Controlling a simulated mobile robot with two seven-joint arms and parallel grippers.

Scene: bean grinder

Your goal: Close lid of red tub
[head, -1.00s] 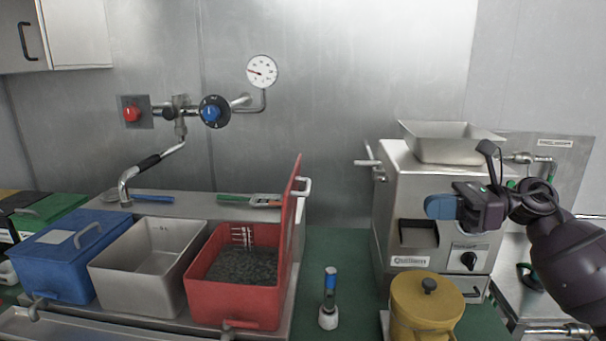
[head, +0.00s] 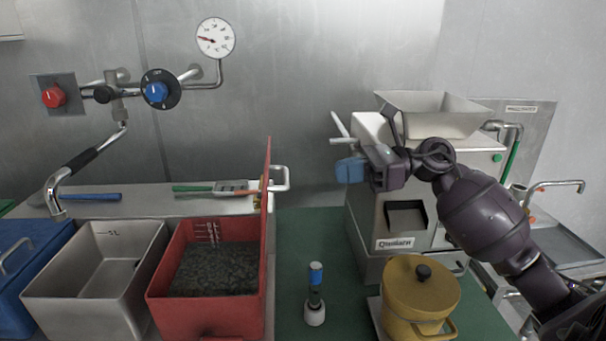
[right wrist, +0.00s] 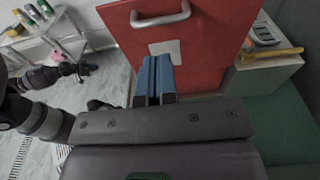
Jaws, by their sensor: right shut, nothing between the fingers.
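The red tub (head: 207,312) stands at the left, filled with dark granular material. Its red lid (head: 267,200) stands upright, open, along the tub's right side, with a metal handle (head: 281,180) on the outer face. My right gripper (head: 349,171) is shut and empty, right of the lid and apart from it, in front of the grinder. In the right wrist view, its blue fingertips (right wrist: 155,78) point toward the lid's outer face (right wrist: 215,40), with the handle above them. A small dark arm end, apparently my left gripper (right wrist: 76,69), shows there; its jaws are too small to read.
A steel bin (head: 95,300) and blue tub (head: 32,270) stand left of the red tub. A small blue-topped tool (head: 315,295) stands on the green counter (head: 310,230). A yellow pot (head: 420,290) sits in front of the grinder (head: 375,215). Counter between lid and grinder is mostly clear.

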